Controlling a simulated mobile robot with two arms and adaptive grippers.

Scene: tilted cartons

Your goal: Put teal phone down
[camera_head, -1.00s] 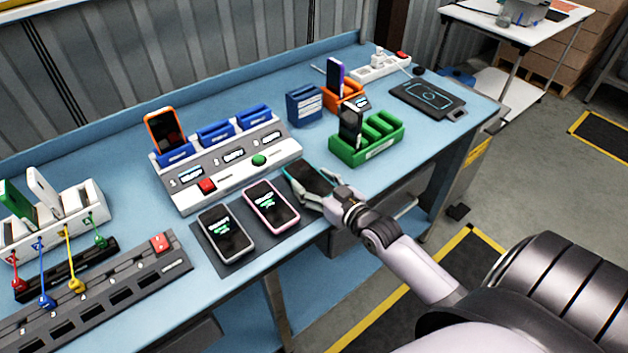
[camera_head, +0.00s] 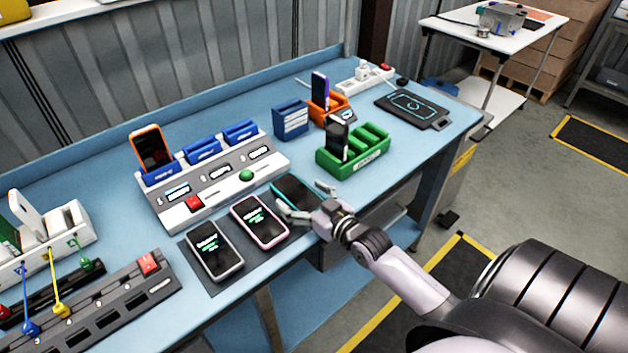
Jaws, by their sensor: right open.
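The teal phone (camera_head: 291,189) lies flat, screen up, at the right end of the dark mat (camera_head: 206,284) on the blue bench. A pink phone (camera_head: 260,221) and a grey-white phone (camera_head: 214,250) lie to its left on the same mat. My right gripper (camera_head: 306,201) is open at the near right side of the teal phone, its fingers spread apart. One finger overlaps the phone's near edge in the picture; I cannot tell whether it touches. My left gripper is not in view.
A grey charging station (camera_head: 222,182) with blue slots holds an orange phone (camera_head: 152,148). A green rack (camera_head: 353,155) stands behind my right gripper, near a blue holder (camera_head: 291,120) and an orange holder (camera_head: 327,110). A black pad (camera_head: 412,107) lies far right. Cables hang at left.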

